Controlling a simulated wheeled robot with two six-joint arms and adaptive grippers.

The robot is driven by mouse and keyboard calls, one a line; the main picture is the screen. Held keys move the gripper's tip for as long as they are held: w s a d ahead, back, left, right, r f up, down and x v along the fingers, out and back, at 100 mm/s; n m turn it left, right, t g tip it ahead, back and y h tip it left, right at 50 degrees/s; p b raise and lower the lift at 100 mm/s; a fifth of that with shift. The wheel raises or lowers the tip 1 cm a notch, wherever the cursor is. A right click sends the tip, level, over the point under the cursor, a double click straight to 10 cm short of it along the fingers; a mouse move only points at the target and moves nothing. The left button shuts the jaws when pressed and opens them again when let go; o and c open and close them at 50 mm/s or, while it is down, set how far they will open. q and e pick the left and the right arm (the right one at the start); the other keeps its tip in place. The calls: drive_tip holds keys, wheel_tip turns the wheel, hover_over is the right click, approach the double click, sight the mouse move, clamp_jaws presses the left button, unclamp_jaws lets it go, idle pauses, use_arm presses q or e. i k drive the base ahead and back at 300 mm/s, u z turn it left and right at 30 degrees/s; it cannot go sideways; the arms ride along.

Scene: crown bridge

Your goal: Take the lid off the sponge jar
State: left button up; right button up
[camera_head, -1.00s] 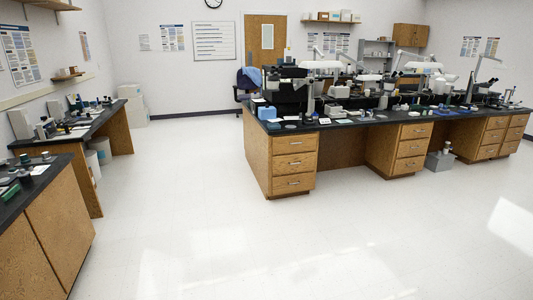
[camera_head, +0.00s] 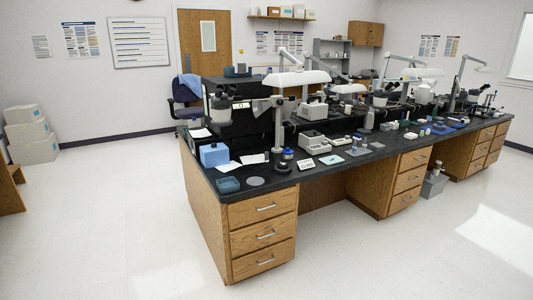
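A long lab bench with a black top (camera_head: 240,186) and wooden drawers stands ahead and to the right. Many small items are on it, and I cannot tell for sure which one is the sponge jar. A small round container with a blue top (camera_head: 287,154) stands near the bench's left end, beside a lamp post. It is too small to tell whether it is a jar with a lid. Neither of my grippers is in view.
A blue box (camera_head: 214,155) and a blue-grey tray (camera_head: 228,185) lie on the bench's near left end. A chair (camera_head: 186,92) stands behind it. White boxes (camera_head: 32,138) are stacked at the left wall. The floor (camera_head: 110,225) in front and left is open.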

sight(288, 151)
drive_tip(key=z, duration=0.45)
drive_tip(key=i, duration=2.35)
drive_tip(key=z, duration=0.4)
